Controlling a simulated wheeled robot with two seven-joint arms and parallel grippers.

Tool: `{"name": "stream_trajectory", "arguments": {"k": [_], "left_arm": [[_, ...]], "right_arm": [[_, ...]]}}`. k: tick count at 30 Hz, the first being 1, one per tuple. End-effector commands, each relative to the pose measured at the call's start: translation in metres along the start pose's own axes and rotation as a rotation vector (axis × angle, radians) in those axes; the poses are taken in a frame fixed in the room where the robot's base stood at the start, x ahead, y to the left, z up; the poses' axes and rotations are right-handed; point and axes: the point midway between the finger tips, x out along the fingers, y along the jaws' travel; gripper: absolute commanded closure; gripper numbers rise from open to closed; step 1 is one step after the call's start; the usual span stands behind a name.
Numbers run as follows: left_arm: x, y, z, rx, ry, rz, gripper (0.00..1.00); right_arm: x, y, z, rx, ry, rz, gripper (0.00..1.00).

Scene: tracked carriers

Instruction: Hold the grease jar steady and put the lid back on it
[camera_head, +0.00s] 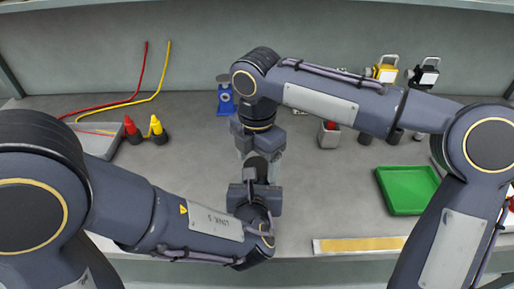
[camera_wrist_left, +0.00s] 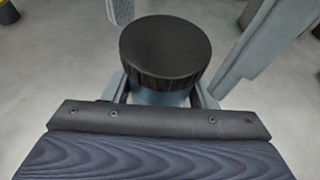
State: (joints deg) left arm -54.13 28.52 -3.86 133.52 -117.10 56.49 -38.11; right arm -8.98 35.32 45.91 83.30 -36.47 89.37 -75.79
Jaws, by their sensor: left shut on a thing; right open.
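The grease jar (camera_wrist_left: 158,97) shows as a bluish-grey body between the fingers of my left gripper (camera_wrist_left: 163,92), which is shut on it. The black lid (camera_wrist_left: 165,48), round with a ridged side, sits on top of the jar and looks level; I cannot tell whether it is fully seated. In the head view the dark lid (camera_head: 257,164) shows between the two grippers. My right gripper (camera_head: 259,152) is open above the jar, pointing down, with its fingers on either side of the lid and apparently apart from it. Most of the jar is hidden in the head view.
A green tray (camera_head: 408,190) lies to the right, with a yellow strip (camera_head: 360,245) at the front edge. A blue device (camera_head: 225,97) stands behind the grippers. Red (camera_head: 132,130) and yellow (camera_head: 156,130) plugs stand left. Lanterns (camera_head: 386,70) stand at the back right.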

Motion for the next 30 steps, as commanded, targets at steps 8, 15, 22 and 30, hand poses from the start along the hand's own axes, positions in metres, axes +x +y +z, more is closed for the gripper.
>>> {"name": "stream_trajectory", "arguments": {"k": [8, 15, 22, 30], "left_arm": [[0.0, 0.0, 0.0002, 0.0, 0.0, 0.0, 1.0], [0.0, 0.0, 0.0002, 0.0, -0.001, 0.0, 1.0], [-0.0001, -0.0002, 0.0002, 0.0, -0.001, -0.001, 1.0], [-0.0002, -0.0005, 0.0001, 0.001, -0.001, -0.002, 1.0]], "right_arm": [[0.0035, -0.0002, -0.0002, 0.0, 0.0, -0.001, 0.27], [0.0032, -0.0001, -0.0001, 0.0, 0.0, 0.0, 0.51], [0.003, 0.0001, -0.0001, 0.005, 0.0, 0.001, 0.73], [0.0022, 0.0004, -0.0006, 0.485, -0.004, 0.005, 0.73]]}}
